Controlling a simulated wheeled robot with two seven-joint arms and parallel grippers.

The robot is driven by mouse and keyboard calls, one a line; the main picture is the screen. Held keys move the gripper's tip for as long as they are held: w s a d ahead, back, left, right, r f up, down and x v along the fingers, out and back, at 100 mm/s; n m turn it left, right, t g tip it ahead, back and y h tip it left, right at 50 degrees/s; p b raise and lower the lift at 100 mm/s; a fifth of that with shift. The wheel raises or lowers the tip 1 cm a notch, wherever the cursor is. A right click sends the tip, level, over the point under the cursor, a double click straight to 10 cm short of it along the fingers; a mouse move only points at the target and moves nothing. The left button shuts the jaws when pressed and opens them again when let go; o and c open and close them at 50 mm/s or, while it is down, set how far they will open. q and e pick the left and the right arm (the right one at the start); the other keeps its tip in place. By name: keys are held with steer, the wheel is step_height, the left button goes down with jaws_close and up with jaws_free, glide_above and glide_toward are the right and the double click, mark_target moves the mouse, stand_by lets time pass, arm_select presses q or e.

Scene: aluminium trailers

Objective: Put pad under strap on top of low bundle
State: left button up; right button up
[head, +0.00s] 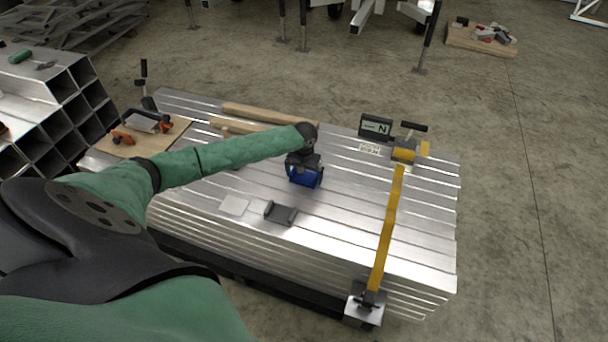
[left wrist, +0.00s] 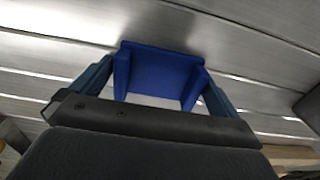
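A blue U-shaped pad (head: 305,178) is at my left gripper (head: 304,168), above or on the middle of the low bundle (head: 335,220) of aluminium tubes; I cannot tell if it touches the top. In the left wrist view the blue pad (left wrist: 160,72) sits between both fingers, which close on its side walls. The yellow strap (head: 388,228) crosses the bundle's right end, to the right of the gripper, from a buckle (head: 404,152) at the back to a metal fitting (head: 365,303) at the front edge. My right gripper is not in view.
A dark grey channel-shaped pad (head: 281,213) and a pale flat plate (head: 234,205) lie near the front. Wooden battens (head: 268,115), a black display box (head: 375,127) and a board with tools (head: 145,134) lie on the bundle. Stacked square tubes (head: 60,105) stand left.

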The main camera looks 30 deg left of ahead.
mark_target(304, 179)
arm_select(q)
steer(key=shift+r, duration=0.1)
step_height(304, 179, up, 12)
stand_by(0.5)
stand_by(0.4)
